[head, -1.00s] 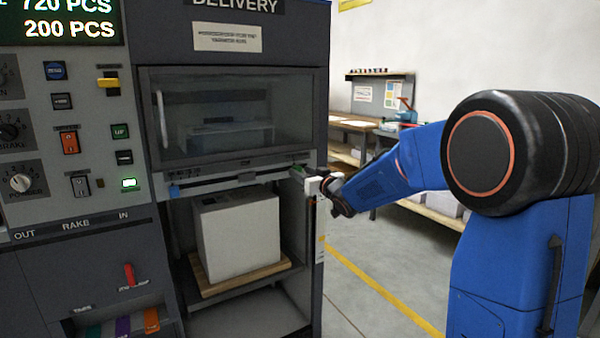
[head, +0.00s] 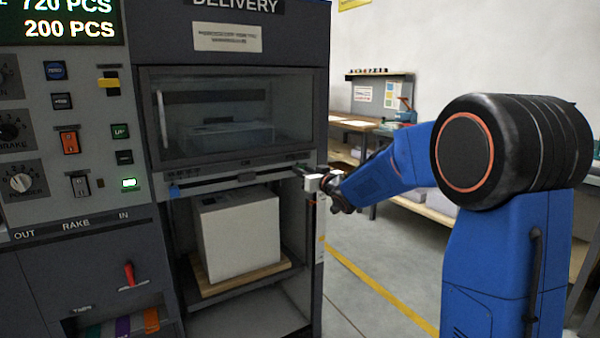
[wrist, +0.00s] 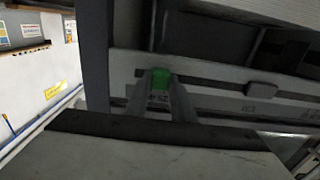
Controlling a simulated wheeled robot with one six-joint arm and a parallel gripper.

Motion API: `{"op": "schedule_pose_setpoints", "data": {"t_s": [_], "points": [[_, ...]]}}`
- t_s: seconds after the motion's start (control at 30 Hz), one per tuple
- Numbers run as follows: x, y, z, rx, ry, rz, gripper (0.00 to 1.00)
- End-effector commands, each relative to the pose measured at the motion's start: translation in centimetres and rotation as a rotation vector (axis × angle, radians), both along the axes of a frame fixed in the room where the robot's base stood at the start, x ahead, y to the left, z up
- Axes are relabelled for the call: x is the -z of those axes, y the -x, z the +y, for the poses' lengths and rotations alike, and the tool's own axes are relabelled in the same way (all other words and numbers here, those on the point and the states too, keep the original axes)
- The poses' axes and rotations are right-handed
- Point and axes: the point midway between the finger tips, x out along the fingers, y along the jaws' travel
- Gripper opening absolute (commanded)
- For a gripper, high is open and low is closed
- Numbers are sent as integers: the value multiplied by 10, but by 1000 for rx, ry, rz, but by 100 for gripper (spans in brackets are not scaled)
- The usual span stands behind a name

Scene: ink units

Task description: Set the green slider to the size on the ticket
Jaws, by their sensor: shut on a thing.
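The green slider (wrist: 160,82) sits on the pale rail (wrist: 215,88) below the delivery window, near the rail's end in the wrist view. My gripper (wrist: 161,92) is at the slider, with its two fingers shut on it. In the head view my gripper (head: 308,172) is at the right end of the rail (head: 225,181), and the slider is too small to make out clearly there. Small printed marks beside the green slider are unreadable. I cannot identify the ticket.
A white block (head: 238,240) stands on a wooden board (head: 240,280) in the bay below the rail. The control panel (head: 90,140) with knobs and switches is on the left. Open floor (head: 370,270) with a yellow line lies right of the machine.

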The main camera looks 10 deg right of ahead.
Motion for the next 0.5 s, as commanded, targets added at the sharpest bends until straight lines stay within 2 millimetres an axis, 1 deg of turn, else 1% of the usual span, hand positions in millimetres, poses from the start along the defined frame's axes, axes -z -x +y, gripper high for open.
{"op": "schedule_pose_setpoints", "data": {"t_s": [0.03,0.1,0.23,0.33,0.5], "points": [[-1,-3,-10,4,1,-1,0],[0,-6,-21,5,1,-1,0],[0,-11,-36,4,1,-1,0],[-1,-13,-40,2,0,-1,0],[-1,-13,-41,3,0,-1,0]]}}
